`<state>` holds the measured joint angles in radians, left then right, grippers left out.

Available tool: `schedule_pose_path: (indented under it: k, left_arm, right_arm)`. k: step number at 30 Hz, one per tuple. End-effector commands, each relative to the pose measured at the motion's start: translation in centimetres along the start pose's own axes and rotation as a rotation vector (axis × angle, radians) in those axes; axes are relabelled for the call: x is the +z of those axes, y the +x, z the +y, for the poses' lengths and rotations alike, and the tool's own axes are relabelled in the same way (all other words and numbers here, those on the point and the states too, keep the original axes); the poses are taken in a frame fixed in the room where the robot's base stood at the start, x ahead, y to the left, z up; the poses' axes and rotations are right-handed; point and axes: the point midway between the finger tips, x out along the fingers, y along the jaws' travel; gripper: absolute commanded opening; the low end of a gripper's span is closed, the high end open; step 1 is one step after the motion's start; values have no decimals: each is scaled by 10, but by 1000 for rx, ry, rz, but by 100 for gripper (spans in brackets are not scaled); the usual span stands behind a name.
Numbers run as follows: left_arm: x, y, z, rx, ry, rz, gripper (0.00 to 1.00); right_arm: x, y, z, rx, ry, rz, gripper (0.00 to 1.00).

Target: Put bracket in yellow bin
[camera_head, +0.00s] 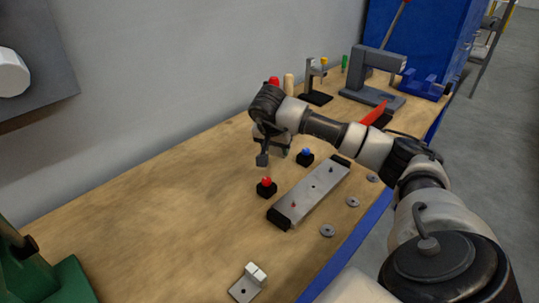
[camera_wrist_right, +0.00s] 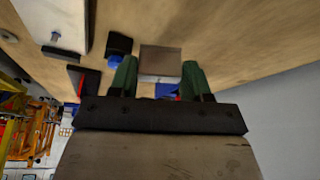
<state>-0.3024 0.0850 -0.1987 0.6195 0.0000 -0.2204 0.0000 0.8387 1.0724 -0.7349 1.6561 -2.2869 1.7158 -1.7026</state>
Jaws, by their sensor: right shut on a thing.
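My right gripper (camera_head: 264,150) hangs over the middle of the workbench, pointing down. In the right wrist view its two green fingers (camera_wrist_right: 159,80) are shut on a flat grey-brown metal plate, which looks like a bracket (camera_wrist_right: 160,60). In the head view a small dark grey piece (camera_head: 262,160) shows at the fingertips, above the bench. Another small metal bracket (camera_head: 243,290) with a light upright block lies near the bench's front edge. I cannot make out a yellow bin in either view. My left gripper is not in view.
On the wooden bench (camera_head: 150,190) are a red button (camera_head: 266,187), a blue button (camera_head: 305,157), a long metal plate with black ends (camera_head: 315,188) and several washers. A grey press (camera_head: 375,75) stands behind, a green object (camera_head: 65,285) at lower left. The bench's left middle is clear.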

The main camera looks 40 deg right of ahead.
Motion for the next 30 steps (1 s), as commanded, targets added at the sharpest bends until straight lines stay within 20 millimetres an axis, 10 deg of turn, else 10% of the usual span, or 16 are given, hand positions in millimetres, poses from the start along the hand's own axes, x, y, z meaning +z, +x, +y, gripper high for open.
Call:
schedule_pose_path:
  k: [28, 29, 30]
  left_arm:
    - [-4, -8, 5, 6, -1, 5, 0]
    - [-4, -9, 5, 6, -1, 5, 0]
    - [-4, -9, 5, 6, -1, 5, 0]
  right_arm:
    - [17, 57, -23, 0, 0, 2, 21]
    - [16, 56, -23, -1, 0, 1, 52]
    - [16, 56, -23, 0, 0, 1, 59]
